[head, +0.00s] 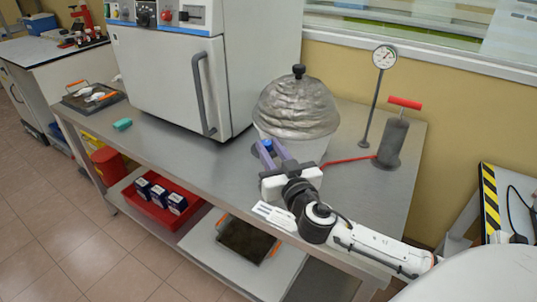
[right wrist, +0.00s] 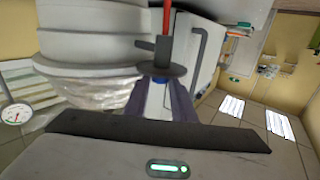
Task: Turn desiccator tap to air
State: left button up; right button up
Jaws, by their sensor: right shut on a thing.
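The desiccator (head: 293,105) stands on the grey bench, its domed lid draped in crinkled silvery film with a black knob on top. It also shows in the right wrist view (right wrist: 85,35). The tap on its near side has a blue part (head: 267,145), which shows between the fingers in the right wrist view (right wrist: 160,83) beside a dark grey disc. My right gripper (head: 271,153) is shut on the tap. The fingers hide much of the tap, so its setting cannot be read. My left gripper is in neither view.
A hand pump (head: 394,142) with a red handle stands right of the desiccator, with a red hose (head: 348,160) leading toward it. A dial gauge (head: 384,57) stands behind. A large white oven (head: 175,80) is close on the left. The front bench top is mostly clear.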

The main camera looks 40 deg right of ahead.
jog(key=n+y, duration=0.1)
jog(key=y+b, duration=0.1)
jog(key=shift+s+d+f+n+t+y, duration=0.1)
jog(key=shift+d+f+n+t+y, duration=0.1)
jog(key=shift+d+n+t+y, duration=0.15)
jog(key=shift+d+n+y, duration=0.1)
jog(key=shift+n+y, duration=0.45)
jog(key=shift+y, duration=0.2)
jog(key=n+y, duration=0.2)
jog(key=y, duration=0.2)
jog(key=shift+d+r+n, duration=0.25)
jog(key=shift+d+n, duration=0.15)
jog(key=y, duration=0.1)
jog(key=n+g+y, duration=0.1)
jog(key=shift+w+d+y, duration=0.15)
jog(key=shift+w+y, duration=0.05)
jog(key=shift+y, duration=0.1)
jog(key=shift+w+d+n+g+y+b, duration=0.15)
jog(key=shift+n+g+y+b, duration=0.45)
jog(key=shift+n+g+y, duration=0.8)
jog(key=shift+n+t+y, duration=0.25)
jog(key=shift+n+y, duration=0.05)
jog(key=shift+y, duration=0.4)
jog(key=o, duration=1.1)
jog(key=shift+c, duration=0.2)
jog(key=shift+d, duration=0.1)
